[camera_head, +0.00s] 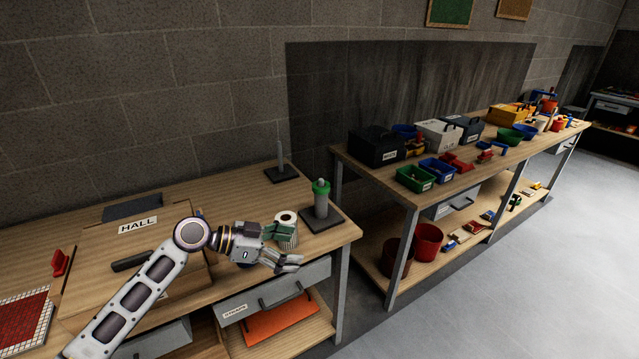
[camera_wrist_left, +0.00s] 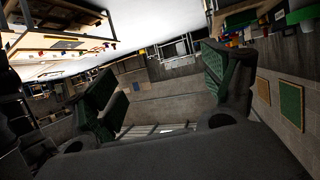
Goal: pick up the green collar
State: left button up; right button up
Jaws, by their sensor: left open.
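The green collar (camera_head: 321,187) sits around the upper part of a grey upright post with a dark square base (camera_head: 322,219), near the right end of the near bench. My left gripper (camera_head: 291,248) is open and empty, left of the post and lower in the head view, apart from the collar. Its spread fingers also show in the left wrist view (camera_wrist_left: 163,85), with nothing between them. My right gripper is not in view.
A white roll (camera_head: 287,218) stands close behind my left gripper. A second, thinner post (camera_head: 281,155) stands farther back. A box labelled HALL (camera_head: 139,225) lies to the left. Another bench (camera_head: 341,157) with bins stands to the right, beyond a gap.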

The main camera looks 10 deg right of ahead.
aim_at(317, 190)
jog(key=i, duration=1.1)
